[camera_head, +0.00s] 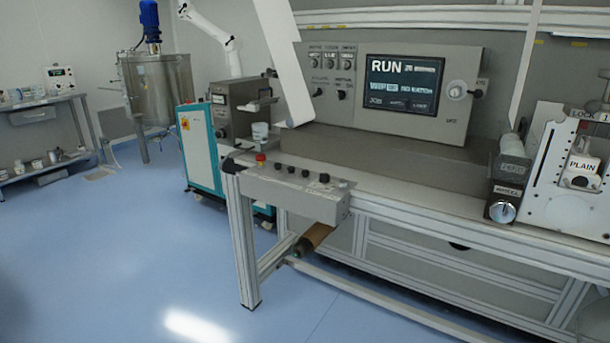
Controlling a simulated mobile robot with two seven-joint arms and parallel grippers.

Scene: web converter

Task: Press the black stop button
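A grey control box (290,192) sits on the front left edge of the machine bench. A row of several small black buttons or knobs (291,169) runs along its top. A larger dark one (324,178) is at the right end of the row. I cannot read labels there, so I cannot tell which is the stop button. A red mushroom button (260,157) stands at the left end of the box. The screen (402,87) on the upright panel behind reads RUN. Neither of my grippers is in view.
A white web (284,60) comes down behind the box. A PLAIN-marked unit (583,164) stands at the right. The blue floor (130,250) left of the bench is clear.

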